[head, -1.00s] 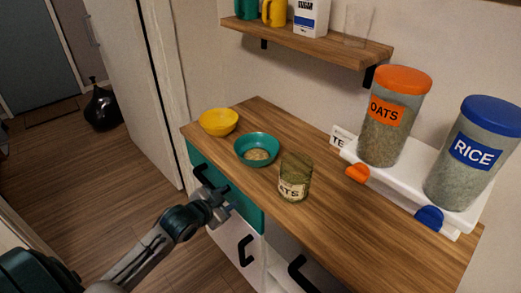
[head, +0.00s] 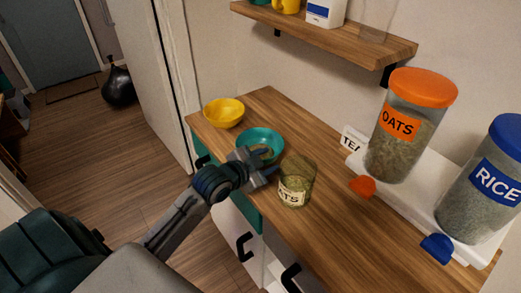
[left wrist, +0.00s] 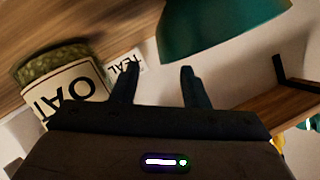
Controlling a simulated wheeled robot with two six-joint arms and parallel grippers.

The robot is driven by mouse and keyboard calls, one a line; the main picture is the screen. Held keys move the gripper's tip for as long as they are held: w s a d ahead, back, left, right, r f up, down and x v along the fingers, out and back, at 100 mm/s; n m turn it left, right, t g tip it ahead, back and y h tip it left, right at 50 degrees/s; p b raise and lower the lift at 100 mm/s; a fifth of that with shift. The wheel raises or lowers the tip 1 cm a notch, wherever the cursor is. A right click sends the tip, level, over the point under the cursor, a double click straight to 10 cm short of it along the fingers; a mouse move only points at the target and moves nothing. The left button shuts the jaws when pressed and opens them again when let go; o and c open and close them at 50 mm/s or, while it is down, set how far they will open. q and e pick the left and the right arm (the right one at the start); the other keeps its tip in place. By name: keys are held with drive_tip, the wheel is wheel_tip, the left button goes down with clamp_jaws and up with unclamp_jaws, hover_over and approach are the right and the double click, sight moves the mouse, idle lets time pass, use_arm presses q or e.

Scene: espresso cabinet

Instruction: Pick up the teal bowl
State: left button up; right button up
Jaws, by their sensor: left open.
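The teal bowl (head: 262,141) stands upright on the wooden counter, with some pale contents inside. My left gripper (head: 268,163) is at the bowl's near side in the head view and hides part of its near rim. It is open and empty. In the left wrist view the bowl (left wrist: 215,30) is at the top, beyond the two fingers (left wrist: 158,85), and no contact shows. My right gripper is not in view.
A jar labelled OATS (head: 296,182) stands close right of the gripper. A yellow bowl (head: 224,112) is left of the teal bowl. The counter's front right is clear.

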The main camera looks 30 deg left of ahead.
sight(273, 157)
use_arm(q)
drive_tip(key=w+f, duration=0.1)
drive_tip(key=w, duration=0.1)
drive_tip(key=w+f+p, duration=0.1)
drive_tip(key=shift+w+a, duration=0.1)
drive_tip(key=shift+w, duration=0.3)
drive_tip(key=shift+w+f, duration=0.2)
drive_tip(key=shift+w, duration=0.2)
clamp_jaws()
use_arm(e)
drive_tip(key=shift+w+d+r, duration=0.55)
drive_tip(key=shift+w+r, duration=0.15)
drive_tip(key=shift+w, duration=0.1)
